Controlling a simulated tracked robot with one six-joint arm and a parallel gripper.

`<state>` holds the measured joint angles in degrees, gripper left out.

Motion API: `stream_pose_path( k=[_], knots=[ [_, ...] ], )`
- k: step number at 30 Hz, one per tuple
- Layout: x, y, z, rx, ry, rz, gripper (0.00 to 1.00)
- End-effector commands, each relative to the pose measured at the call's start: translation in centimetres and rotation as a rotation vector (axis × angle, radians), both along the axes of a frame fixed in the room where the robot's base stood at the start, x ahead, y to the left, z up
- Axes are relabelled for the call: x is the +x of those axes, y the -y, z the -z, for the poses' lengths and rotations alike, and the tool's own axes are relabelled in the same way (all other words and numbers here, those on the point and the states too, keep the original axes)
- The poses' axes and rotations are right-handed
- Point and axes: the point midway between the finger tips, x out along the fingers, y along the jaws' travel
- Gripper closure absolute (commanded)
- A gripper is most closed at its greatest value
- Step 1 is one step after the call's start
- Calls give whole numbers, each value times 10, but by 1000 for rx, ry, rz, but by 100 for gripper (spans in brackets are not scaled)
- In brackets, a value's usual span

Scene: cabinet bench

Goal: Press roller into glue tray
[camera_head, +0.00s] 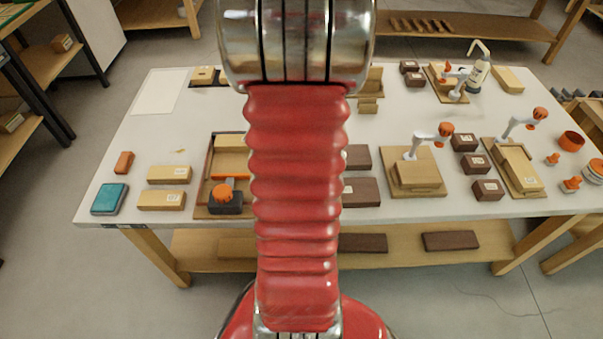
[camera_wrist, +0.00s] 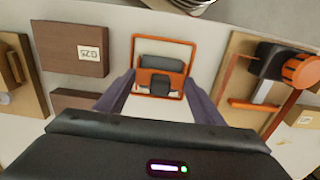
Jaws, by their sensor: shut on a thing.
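In the wrist view, the roller (camera_wrist: 162,62) is a dark grey cylinder in a thin orange frame, with a dark and orange block at its near side. My gripper (camera_wrist: 160,80) has its dark fingers on either side of this block and is shut on it. White table shows through the frame; its height above the table is unclear. In the head view, my red arm hides the roller and gripper. A shallow wooden tray (camera_head: 202,204) holds a dark block with an orange knob; its near part shows in the wrist view. I cannot tell which thing is the glue tray.
A teal-topped box (camera_head: 110,198) lies at the table's front left, near pale wooden blocks (camera_head: 168,174). Dark boxes (camera_head: 360,191) stand right of my arm, beside a wooden stand (camera_head: 417,177). The table (camera_head: 133,150) is clear in patches at left.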

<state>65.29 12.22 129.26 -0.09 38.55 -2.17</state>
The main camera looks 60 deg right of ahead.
Motion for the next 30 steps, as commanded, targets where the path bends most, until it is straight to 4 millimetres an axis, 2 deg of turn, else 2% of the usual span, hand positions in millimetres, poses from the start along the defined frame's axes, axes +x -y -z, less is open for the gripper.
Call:
stream_pose_path(
  k=[30],
  knots=[
    [0,0,7,-1,0,0,56]
  ],
)
